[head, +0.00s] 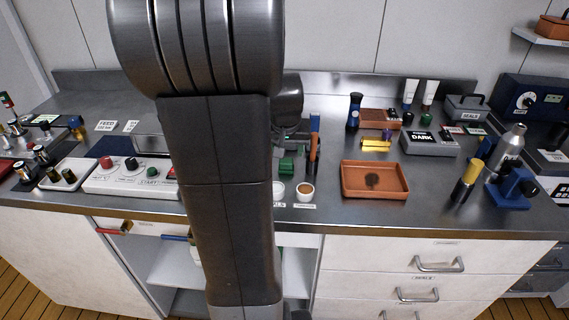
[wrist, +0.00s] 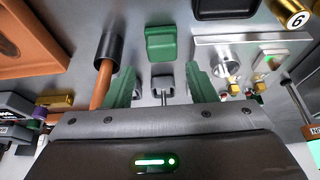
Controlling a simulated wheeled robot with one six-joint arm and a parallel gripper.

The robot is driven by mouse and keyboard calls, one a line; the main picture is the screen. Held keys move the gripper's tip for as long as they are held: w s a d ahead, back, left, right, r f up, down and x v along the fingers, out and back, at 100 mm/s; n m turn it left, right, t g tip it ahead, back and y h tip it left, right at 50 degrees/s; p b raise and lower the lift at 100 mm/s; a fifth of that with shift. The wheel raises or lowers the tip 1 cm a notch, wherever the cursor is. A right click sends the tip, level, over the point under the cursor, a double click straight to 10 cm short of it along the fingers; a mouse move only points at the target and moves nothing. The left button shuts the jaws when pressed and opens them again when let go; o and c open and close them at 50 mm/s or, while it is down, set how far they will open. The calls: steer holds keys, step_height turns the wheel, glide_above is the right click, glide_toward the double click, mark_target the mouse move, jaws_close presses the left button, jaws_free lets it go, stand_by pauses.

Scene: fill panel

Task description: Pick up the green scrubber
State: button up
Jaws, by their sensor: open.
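The green scrubber (wrist: 160,43) is a small green block lying on the steel counter. In the head view the scrubber (head: 287,166) shows just right of my arm, near the counter's front. My gripper (wrist: 162,88) is open and empty, with its two green fingers spread apart. In the wrist view the scrubber lies beyond the fingertips, roughly centred between them, with a visible gap. In the head view my arm hides much of the gripper.
A brown-handled tool with a black end (wrist: 108,52) lies close beside the scrubber. An orange tray (head: 375,194) stands to the right in the head view. A panel with a knob (wrist: 228,62) is on the other side.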

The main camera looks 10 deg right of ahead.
mark_target(286, 160)
steer(key=shift+a+x, duration=0.2)
steer(key=shift+x, duration=2.9)
steer(key=shift+s, duration=0.1)
steer(key=shift+c, duration=0.4)
steer(key=c, duration=0.7)
